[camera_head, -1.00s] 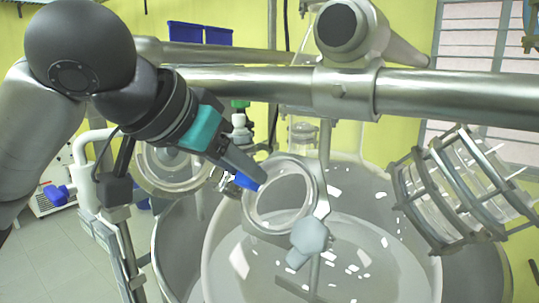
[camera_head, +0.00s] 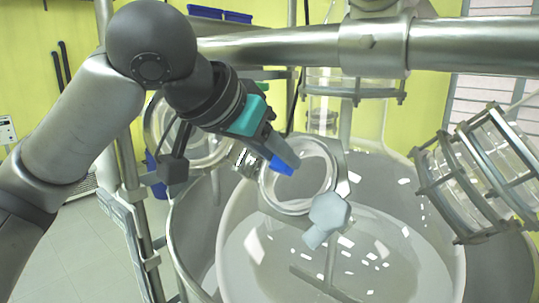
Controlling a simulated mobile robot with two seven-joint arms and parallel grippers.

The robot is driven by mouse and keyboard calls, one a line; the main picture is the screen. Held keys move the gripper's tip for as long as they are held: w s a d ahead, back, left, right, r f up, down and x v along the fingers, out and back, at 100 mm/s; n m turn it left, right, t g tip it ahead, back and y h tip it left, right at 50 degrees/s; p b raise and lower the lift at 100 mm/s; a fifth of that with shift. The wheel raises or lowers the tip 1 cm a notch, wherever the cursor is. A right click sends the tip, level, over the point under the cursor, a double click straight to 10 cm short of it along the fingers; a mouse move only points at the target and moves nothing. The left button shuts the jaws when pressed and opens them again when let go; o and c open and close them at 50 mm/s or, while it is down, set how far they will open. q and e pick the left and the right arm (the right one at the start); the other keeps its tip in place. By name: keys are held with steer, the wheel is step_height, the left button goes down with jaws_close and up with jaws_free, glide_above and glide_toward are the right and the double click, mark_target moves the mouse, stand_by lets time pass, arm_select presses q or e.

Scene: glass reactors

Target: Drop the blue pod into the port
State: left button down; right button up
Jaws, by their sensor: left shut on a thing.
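My left gripper (camera_head: 279,157) comes in from the upper left and is shut on the blue pod (camera_head: 281,166). Only part of the pod shows at the fingertips; the fingers hide the rest. The port (camera_head: 299,180) is a round opening with a metal ring on top of the glass reactor (camera_head: 240,250). The pod appears over the upper left part of the port's opening. I cannot tell its exact height above the rim. My right gripper is not in view.
A thick steel pipe (camera_head: 460,45) runs across above the port. A grey clamp knob (camera_head: 327,213) sits at the ring's lower right. A caged glass flange (camera_head: 475,175) stands to the right. Blue bins (camera_head: 205,12) are on the back wall.

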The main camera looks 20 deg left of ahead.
arm_select(q)
steer(key=shift+b+x, duration=0.7)
steer(key=shift+x, duration=0.65)
steer(key=shift+c, duration=1.9)
jaws_free()
steer(key=v, duration=1.5)
steer(key=shift+s, duration=0.1)
